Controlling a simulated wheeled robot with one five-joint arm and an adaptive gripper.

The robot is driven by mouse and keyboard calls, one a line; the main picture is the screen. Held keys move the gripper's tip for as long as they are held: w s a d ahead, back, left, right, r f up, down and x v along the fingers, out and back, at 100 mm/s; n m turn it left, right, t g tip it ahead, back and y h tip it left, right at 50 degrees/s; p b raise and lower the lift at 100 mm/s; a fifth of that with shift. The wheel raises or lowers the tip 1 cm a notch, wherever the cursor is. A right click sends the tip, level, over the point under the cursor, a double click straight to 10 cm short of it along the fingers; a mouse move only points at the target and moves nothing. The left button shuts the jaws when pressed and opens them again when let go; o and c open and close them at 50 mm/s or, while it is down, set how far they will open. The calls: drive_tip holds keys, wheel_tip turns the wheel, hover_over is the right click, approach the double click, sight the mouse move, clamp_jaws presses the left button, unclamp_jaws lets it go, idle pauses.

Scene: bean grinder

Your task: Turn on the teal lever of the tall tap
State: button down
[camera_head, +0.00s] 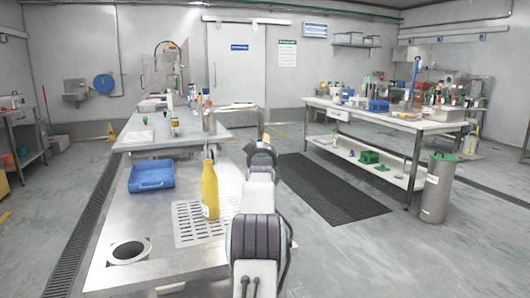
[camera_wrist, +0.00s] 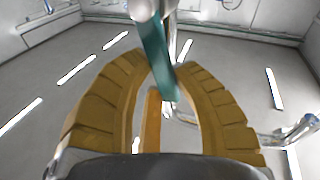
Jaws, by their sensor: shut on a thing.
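In the wrist view the teal lever (camera_wrist: 156,62) comes down from the top and passes between the fingertips. My gripper (camera_wrist: 162,66) is shut on it, with a ridged yellow-brown finger on each side. A pale grey part joins the lever at the top. Chrome piping, which looks like part of the tap (camera_wrist: 285,133), shows at the right. In the head view my arm reaches forward past the middle; its gripper and the lever are hidden or too small to make out.
A steel counter (camera_head: 140,222) lies left of my arm, with a yellow bottle (camera_head: 210,190) close to the arm and a blue tray (camera_head: 151,177). A long bench (camera_head: 385,115) and a steel bin (camera_head: 438,187) stand right. The floor with a dark mat (camera_head: 330,188) is clear.

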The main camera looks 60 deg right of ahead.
drive_tip(key=shift+s, duration=0.1)
drive_tip(key=c, duration=0.9)
unclamp_jaws()
drive_tip(key=shift+a, duration=0.1)
drive_tip(key=v, duration=1.1)
drive_tip(key=shift+s+a, duration=0.2)
drive_tip(key=shift+a, duration=0.1)
